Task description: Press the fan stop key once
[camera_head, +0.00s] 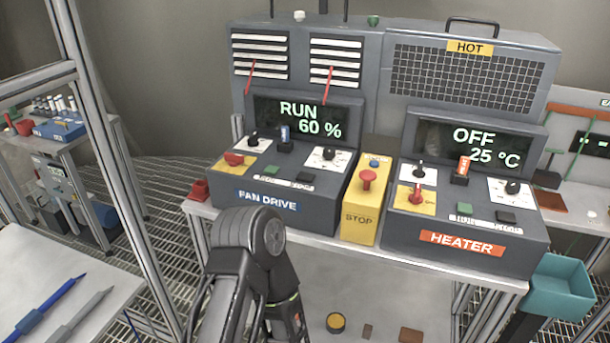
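The fan drive unit (310,211) stands on the bench, left of centre, with a blue FAN DRIVE label. Its screen (308,119) reads RUN 60 %. On its sloping panel are a green key (270,170) and a dark key (306,177) beside it. Their small lettering is too small to read, so I cannot tell for sure which is the stop key. One of my dark arms (252,240) rises from the bottom edge in front of the unit and bends back down. No gripper fingers show, and nothing of mine touches the panel.
A yellow STOP box (360,212) with a red mushroom button stands right of the fan unit. The heater unit (465,232), showing OFF 25 °C, is farther right, with similar keys. A steel post (105,150) stands left.

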